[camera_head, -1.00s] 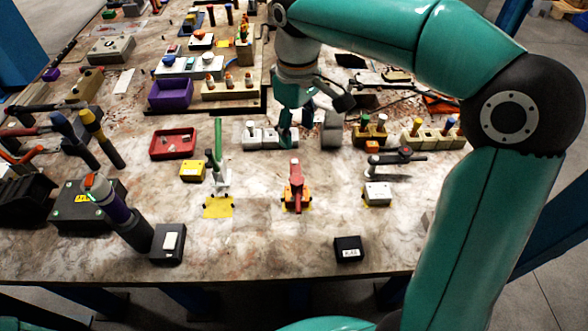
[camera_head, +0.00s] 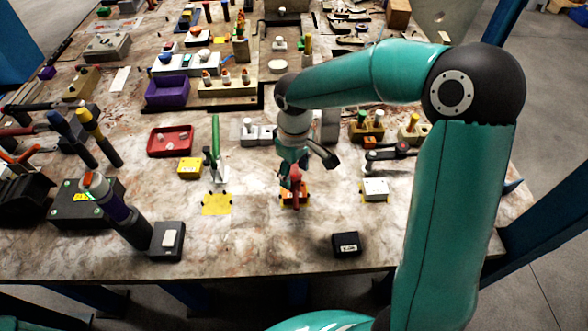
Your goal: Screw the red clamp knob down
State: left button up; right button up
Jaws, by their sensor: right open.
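The red clamp (camera_head: 296,197) stands on the table on a small orange-yellow base, in the middle of the head view. My right gripper (camera_head: 302,168) is right above and behind it, pointing down, with its fingers apart. The fingers cover the upper part of the red clamp, so its knob is not clear to see, and I cannot tell whether they touch it. Nothing shows held in the gripper. My left gripper is out of view.
A green-handled clamp (camera_head: 215,145) stands left of the red one, over a yellow patch. A black-handled clamp (camera_head: 388,154) with a white block (camera_head: 375,189) is to the right. A small black box (camera_head: 346,244) lies at the front. Bare table lies between them.

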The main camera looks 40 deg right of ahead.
jog(key=c, duration=1)
jog(key=shift+f+m+b, duration=0.2)
jog(key=shift+m+b, duration=0.65)
jog(key=shift+m, duration=0.05)
jog(key=shift+m+b, duration=0.5)
jog(key=shift+m, duration=0.5)
jog(key=shift+r+m, duration=0.2)
jog(key=shift+m, duration=0.2)
jog(key=o, duration=1)
